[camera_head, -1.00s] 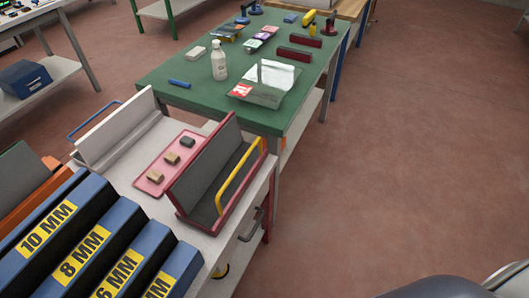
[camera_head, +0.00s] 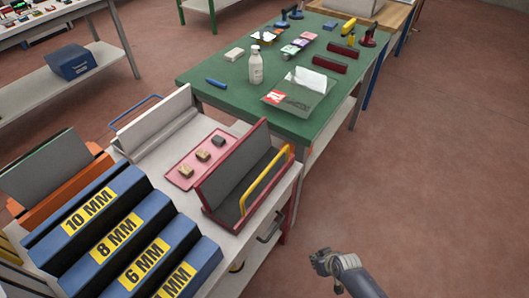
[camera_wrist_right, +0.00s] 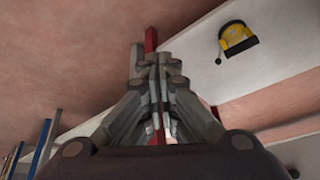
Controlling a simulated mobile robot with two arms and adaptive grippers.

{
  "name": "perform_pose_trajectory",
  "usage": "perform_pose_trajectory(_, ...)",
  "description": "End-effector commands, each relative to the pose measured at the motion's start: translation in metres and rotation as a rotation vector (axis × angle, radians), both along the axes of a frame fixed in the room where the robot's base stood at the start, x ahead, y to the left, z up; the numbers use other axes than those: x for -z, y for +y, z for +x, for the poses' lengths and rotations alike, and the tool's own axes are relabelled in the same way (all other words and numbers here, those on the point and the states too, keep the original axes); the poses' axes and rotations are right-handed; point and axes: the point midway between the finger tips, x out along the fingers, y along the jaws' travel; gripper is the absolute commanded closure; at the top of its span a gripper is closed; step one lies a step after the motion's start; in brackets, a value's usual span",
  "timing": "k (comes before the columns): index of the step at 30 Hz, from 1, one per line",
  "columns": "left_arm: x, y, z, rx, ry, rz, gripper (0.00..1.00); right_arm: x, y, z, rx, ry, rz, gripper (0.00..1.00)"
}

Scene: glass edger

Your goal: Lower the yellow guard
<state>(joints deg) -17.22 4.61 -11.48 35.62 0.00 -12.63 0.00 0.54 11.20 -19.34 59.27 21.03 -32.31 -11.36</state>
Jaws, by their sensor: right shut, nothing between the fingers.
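The yellow guard (camera_head: 266,181) is a bent bar on the front of a red-framed holder with grey inner faces (camera_head: 236,186). The holder stands at the right end of the white bench. The bar stands raised along the holder's open side. My right gripper (camera_head: 318,262) is low over the floor, to the right of the bench and apart from the guard. In the right wrist view its fingers (camera_wrist_right: 157,65) are shut together with nothing between them. The guard cannot be made out in that view. My left gripper is not in view.
A pink tray (camera_head: 178,182) with small blocks lies behind the holder. Blue racks with thickness labels (camera_head: 118,240) stand at left. A green table (camera_head: 220,105) is behind. A yellow-and-black item (camera_wrist_right: 236,38) lies on a pale surface. The floor at right is clear.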

Motion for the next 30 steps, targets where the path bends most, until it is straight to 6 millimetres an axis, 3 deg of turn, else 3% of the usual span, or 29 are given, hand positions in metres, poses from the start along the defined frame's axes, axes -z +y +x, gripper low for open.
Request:
perform_pose_trajectory(1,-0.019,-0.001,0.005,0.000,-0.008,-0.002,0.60,-0.062,0.015,0.050,-0.046,-0.063,0.032,1.00)
perform_pose_trajectory(3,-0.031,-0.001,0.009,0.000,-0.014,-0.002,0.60,-0.130,0.038,0.098,-0.123,-0.128,0.077,1.00)
perform_pose_trajectory(6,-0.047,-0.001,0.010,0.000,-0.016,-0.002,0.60,-0.227,0.074,0.143,-0.252,-0.209,0.133,1.00)
perform_pose_trajectory(9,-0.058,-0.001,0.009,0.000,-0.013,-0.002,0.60,-0.309,0.105,0.163,-0.386,-0.273,0.172,1.00)
perform_pose_trajectory(12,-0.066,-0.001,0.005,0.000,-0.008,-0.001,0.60,-0.368,0.129,0.166,-0.498,-0.315,0.196,1.00)
perform_pose_trajectory(15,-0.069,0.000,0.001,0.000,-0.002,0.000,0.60,-0.401,0.142,0.164,-0.574,-0.339,0.205,1.00)
perform_pose_trajectory(18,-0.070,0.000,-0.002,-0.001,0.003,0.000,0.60,-0.414,0.148,0.161,-0.607,-0.348,0.209,1.00)
perform_pose_trajectory(30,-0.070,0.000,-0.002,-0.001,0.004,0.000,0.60,-0.413,0.150,0.163,-0.608,-0.350,0.212,1.00)
